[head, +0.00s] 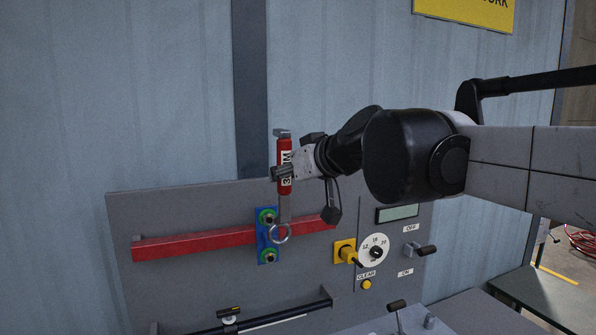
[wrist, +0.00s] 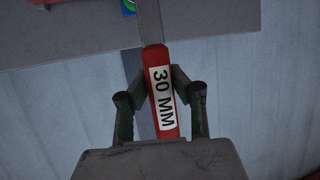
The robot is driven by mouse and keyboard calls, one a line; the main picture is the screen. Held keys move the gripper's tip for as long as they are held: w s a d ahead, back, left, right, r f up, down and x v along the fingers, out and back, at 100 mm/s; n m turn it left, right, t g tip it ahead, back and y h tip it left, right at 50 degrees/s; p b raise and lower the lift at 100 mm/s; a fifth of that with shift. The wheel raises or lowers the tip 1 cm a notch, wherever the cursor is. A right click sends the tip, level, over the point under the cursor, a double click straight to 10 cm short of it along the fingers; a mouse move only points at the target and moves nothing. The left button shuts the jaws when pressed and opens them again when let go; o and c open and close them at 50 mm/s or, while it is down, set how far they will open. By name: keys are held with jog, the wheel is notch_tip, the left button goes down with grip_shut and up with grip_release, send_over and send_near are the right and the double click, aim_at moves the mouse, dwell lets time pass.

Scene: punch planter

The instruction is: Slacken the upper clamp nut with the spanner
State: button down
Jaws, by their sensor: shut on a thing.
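My gripper (head: 284,172) is shut on the red handle of the spanner (head: 285,155), which is marked 30 MM. The spanner hangs upright with its ring end down, in front of the blue clamp plate (head: 261,239). In the wrist view the spanner (wrist: 158,70) sits between both fingers of my gripper (wrist: 160,88). The upper clamp nut (head: 267,216) is green-ringed, near the plate's top. The ring is lower and right of it, near the lower nut (head: 268,255). I cannot tell whether the ring touches the plate.
A red bar (head: 190,244) runs across the grey panel behind the clamp plate. To the right are a yellow fixture (head: 344,251), a dial (head: 374,250), a display (head: 397,213) and an OFF/ON lever (head: 425,250). A dark rod (head: 270,317) runs below.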

jog(key=shift+a, duration=0.15)
jog(key=shift+r, duration=0.15)
jog(key=shift+w+a, duration=0.2)
jog(key=shift+w, duration=0.55)
jog(key=shift+w+a, duration=0.2)
jog(key=shift+w, duration=0.5)
jog(key=shift+w+a, duration=0.2)
jog(key=shift+w, duration=0.55)
jog(key=shift+w+a, duration=0.2)
jog(key=shift+w, duration=0.55)
jog(key=shift+w+a, duration=0.25)
jog(key=shift+w, duration=0.45)
jog(key=shift+w+a, duration=0.2)
jog(key=shift+w, duration=0.55)
jog(key=s+a+f+n+t+h+b, duration=0.1)
jog(key=s+a+f+n+h+b, duration=0.1)
jog(key=a, duration=0.4)
jog(key=s+a+f+n+h+b, duration=0.2)
jog(key=a+f+n+h, duration=0.2)
jog(key=a+f+n, duration=0.1)
jog(key=shift+a+f+t+b, duration=0.3)
jog(key=shift+a+f+t, duration=0.1)
jog(key=shift+a, duration=0.3)
dwell(1.3)
